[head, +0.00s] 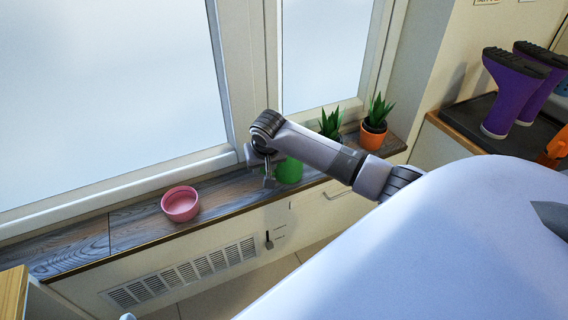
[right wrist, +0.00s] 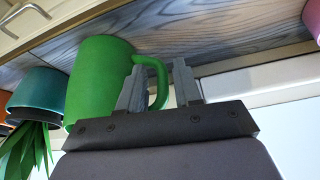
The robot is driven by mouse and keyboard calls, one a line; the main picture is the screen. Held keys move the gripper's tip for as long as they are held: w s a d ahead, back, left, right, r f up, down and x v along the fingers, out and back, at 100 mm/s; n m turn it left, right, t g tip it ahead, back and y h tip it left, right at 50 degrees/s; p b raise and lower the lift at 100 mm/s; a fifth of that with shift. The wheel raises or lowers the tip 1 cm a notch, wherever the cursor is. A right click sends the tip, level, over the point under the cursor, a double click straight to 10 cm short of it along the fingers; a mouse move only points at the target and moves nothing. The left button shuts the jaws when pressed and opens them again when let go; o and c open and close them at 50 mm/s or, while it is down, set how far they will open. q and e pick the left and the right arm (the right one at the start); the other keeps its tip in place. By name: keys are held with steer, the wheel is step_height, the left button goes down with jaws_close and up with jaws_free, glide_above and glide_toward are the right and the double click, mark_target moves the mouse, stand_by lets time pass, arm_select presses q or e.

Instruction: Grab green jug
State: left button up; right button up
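The green jug (head: 289,172) stands on the wooden windowsill, partly hidden behind my right arm in the head view. The right wrist view shows the jug (right wrist: 96,72) upside down in the picture, with its handle facing my right gripper (right wrist: 159,70). The fingers are apart, one on each side of the handle's outer bar. One finger overlaps the handle's opening; I cannot tell how deep it reaches or whether either finger touches. In the head view, my right gripper (head: 268,181) is just left of the jug. My left gripper is not in view.
A pink bowl (head: 180,204) sits left on the windowsill (head: 135,228). A plant in a teal pot (right wrist: 38,94) and one in an orange pot (head: 373,135) stand right of the jug. Window glass lies behind. Purple boots (head: 511,92) stand on a dark surface at right.

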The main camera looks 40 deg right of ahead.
jaws_close()
steer(key=shift+r, duration=0.1)
steer(key=shift+r, duration=0.1)
